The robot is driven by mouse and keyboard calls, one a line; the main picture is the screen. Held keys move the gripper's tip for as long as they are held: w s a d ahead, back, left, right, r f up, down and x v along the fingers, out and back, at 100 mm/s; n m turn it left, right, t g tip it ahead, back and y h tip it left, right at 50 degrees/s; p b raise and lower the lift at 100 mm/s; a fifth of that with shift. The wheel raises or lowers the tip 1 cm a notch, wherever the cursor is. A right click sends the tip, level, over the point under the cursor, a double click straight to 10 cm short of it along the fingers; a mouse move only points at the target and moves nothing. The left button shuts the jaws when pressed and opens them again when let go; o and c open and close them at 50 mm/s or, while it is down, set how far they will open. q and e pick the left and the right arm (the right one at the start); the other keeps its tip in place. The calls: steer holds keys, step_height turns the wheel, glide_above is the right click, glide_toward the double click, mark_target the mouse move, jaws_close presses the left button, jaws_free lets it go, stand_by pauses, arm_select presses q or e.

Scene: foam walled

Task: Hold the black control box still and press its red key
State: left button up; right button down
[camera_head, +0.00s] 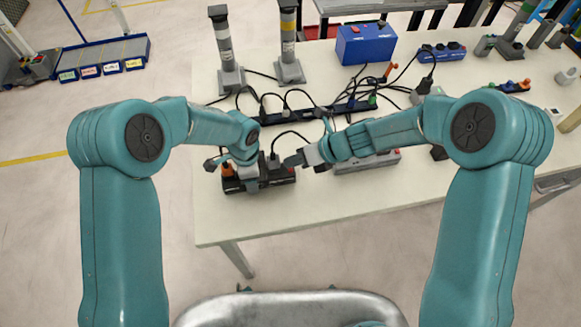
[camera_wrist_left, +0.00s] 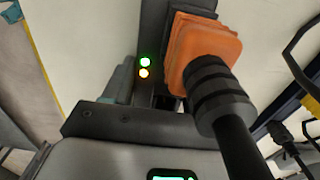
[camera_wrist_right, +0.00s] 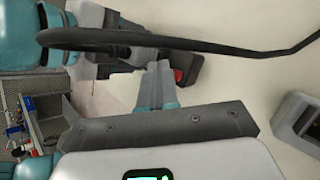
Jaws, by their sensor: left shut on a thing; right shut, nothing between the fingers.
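The black control box (camera_head: 282,177) lies near the table's front left edge in the head view. My left gripper (camera_head: 246,182) is over its left half and shut on it, hiding part of it. The left wrist view shows the box (camera_wrist_left: 165,45) close up, with a green and an amber light and an orange plug (camera_wrist_left: 205,52). The red key (camera_wrist_right: 180,76) shows beside the right fingertips in the right wrist view, partly hidden. My right gripper (camera_head: 291,160) is shut and empty, above and near the box's right end. It also shows in the right wrist view (camera_wrist_right: 158,68). Contact cannot be told.
A black cable (camera_wrist_right: 180,42) arches across the right wrist view. A grey box (camera_head: 366,160) lies to the right, partly under my right arm. A long power strip (camera_head: 315,112) and loose cables lie behind. A blue box (camera_head: 366,45) stands farther back. The table's front is clear.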

steer(key=shift+r, duration=2.55)
arm_select(q)
steer(key=o, duration=1.3)
